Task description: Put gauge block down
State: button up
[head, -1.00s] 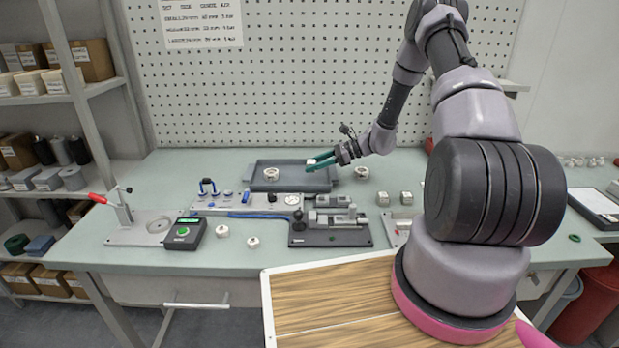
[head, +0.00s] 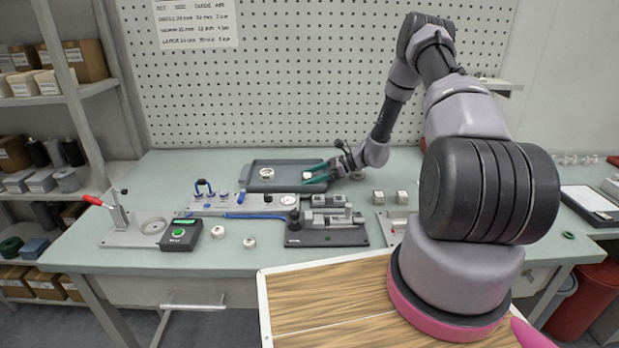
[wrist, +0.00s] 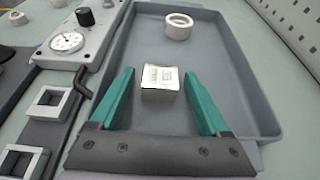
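My gripper (wrist: 160,76) has two teal fingers, one on each side of the block, with a narrow gap visible at both sides. The fingers are open. In the head view my gripper (head: 306,177) reaches into the right part of the tray (head: 250,187) from the right, low over its floor. The block (head: 307,175) shows between the fingertips there.
A white ring (wrist: 178,26) lies in the tray beyond the block. A fixture with a dial gauge (wrist: 66,41) stands beside the tray. In the head view a dark-based clamp fixture (head: 325,238) stands in front. Two small blocks (head: 378,197) stand to the right.

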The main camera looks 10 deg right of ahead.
jog(key=shift+r, duration=0.15)
jog(key=v, duration=1.2)
jog(key=s+a+r+n+g+h, duration=0.1)
jog(key=s+a+r+n+h, duration=0.15)
jog(key=r, duration=0.55)
jog(key=s+a+r+n+h, duration=0.1)
jog(key=s+r+n, duration=0.25)
jog(key=r, duration=0.45)
jog(key=s+a+r+n+g+h, duration=0.1)
jog(key=s+a+r+n+h, duration=0.15)
jog(key=r, duration=0.55)
jog(key=s+r+n+t+h, duration=0.2)
jog(key=s+r, duration=0.5)
jog(key=s, duration=0.4)
jog(key=s+r+n+t+h, duration=0.3)
jog(key=s+r, duration=0.5)
jog(key=s, duration=0.3)
jog(key=shift+s+d+n+t, duration=0.25)
jog(key=shift+n+t, duration=0.55)
jog(key=shift+n, duration=0.45)
jog(key=shift+a, duration=0.2)
